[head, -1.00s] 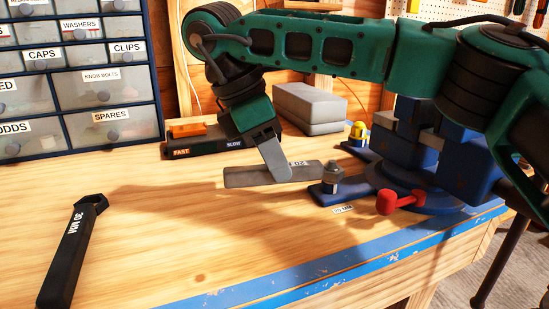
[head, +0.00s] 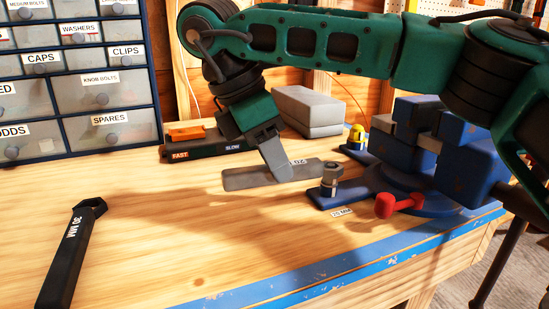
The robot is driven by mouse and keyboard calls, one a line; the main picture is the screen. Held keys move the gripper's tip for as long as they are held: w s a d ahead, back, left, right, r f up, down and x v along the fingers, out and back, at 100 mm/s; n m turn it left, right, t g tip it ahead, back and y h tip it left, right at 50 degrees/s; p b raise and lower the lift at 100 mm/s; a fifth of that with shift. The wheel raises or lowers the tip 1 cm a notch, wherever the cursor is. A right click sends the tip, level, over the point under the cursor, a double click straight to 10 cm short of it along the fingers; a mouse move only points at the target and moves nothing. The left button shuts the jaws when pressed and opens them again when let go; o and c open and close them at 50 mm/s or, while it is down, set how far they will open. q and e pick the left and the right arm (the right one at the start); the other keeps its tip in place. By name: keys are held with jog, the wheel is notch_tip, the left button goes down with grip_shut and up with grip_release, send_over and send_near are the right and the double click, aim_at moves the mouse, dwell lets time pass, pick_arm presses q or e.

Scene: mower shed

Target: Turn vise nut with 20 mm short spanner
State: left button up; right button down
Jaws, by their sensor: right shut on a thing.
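The grey short spanner (head: 245,179) is held nearly level a little above the bench. Its printed label is partly hidden by my fingers. My right gripper (head: 279,172) is shut on its middle, coming down from above. The vise nut (head: 331,172) sits upright on a bolt at the front left lug of the blue vise (head: 430,198); a "20 MM" label lies in front of it. The spanner's right end is just left of the nut; I cannot tell whether they touch. My left gripper is not in view.
A black 30 mm spanner (head: 70,255) lies at front left. A red-handled part (head: 400,204) sticks out from the vise. Behind are a yellow-topped bolt (head: 356,136), grey blocks (head: 308,112), a FAST/SLOW box (head: 200,149) and drawers (head: 85,90). The middle front of the bench is clear.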

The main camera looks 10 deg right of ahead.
jog(key=shift+r+p, duration=1)
jog(key=shift+r, duration=0.4)
jog(key=shift+r, duration=0.15)
jog(key=shift+r+p, duration=1.65)
jog(key=shift+r, duration=0.3)
jog(key=shift+f, duration=0.1)
